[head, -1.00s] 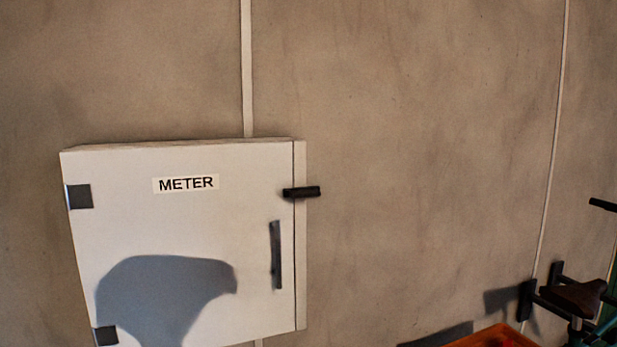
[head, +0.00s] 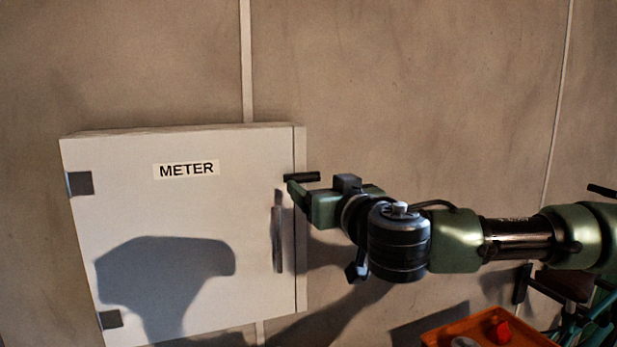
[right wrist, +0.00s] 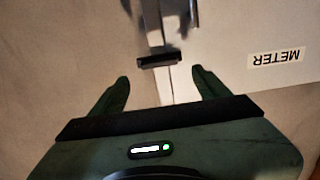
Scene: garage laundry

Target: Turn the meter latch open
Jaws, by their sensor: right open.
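The white meter box (head: 130,220) hangs on the wall with its door closed and a METER label (head: 186,170). Its black latch (head: 302,177) lies horizontal across the door's right edge, near the top. A vertical grey handle (head: 277,238) is below it on the door. My right gripper (head: 291,186) is at the latch, just below and in front of it in the head view. In the right wrist view, my right gripper (right wrist: 161,85) is open and empty, and the latch (right wrist: 159,61) lies just beyond its fingertips, between their lines. My left gripper is not in view.
An orange tray (head: 440,335) with a red item (head: 500,331) stands at the bottom right. A bicycle (head: 585,310) partly shows at the right edge, behind my right arm. The wall above the arm is clear.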

